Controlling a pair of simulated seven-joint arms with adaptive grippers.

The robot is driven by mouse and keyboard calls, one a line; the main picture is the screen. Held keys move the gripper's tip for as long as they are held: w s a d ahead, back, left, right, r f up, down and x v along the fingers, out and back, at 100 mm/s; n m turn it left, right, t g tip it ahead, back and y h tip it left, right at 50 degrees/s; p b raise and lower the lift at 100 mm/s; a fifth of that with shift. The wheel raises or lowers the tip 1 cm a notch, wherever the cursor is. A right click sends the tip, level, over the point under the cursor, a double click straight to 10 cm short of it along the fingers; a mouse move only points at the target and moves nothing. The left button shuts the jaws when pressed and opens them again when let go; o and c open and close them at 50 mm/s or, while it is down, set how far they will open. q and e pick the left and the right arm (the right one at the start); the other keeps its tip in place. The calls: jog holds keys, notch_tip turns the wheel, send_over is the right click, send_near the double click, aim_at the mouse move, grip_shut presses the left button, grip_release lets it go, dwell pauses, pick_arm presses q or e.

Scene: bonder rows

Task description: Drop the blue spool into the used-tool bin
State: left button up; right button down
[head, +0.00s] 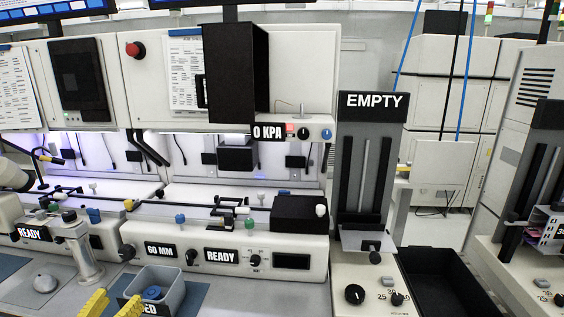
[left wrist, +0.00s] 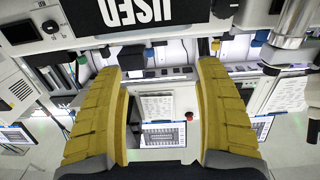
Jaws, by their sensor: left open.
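The used-tool bin (head: 178,277) is a small grey open box at the bottom of the head view. Its black label, partly hidden there, reads USED in the left wrist view (left wrist: 143,14). The blue spool (head: 152,292) lies inside the bin, below its rim. My left gripper (head: 114,304) has yellow ribbed fingers and is just left of the bin's front, partly over its label. In the left wrist view the fingers (left wrist: 165,110) are spread wide with nothing between them. My right gripper is in neither view.
White bonder machines with knobs and a READY panel (head: 221,256) stand behind the bin. A grey EMPTY tower (head: 372,160) and a black open tray (head: 440,280) are to the right. A blue mat (head: 192,297) lies under the bin.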

pick_arm(q)
jog(key=shift+s, duration=0.65)
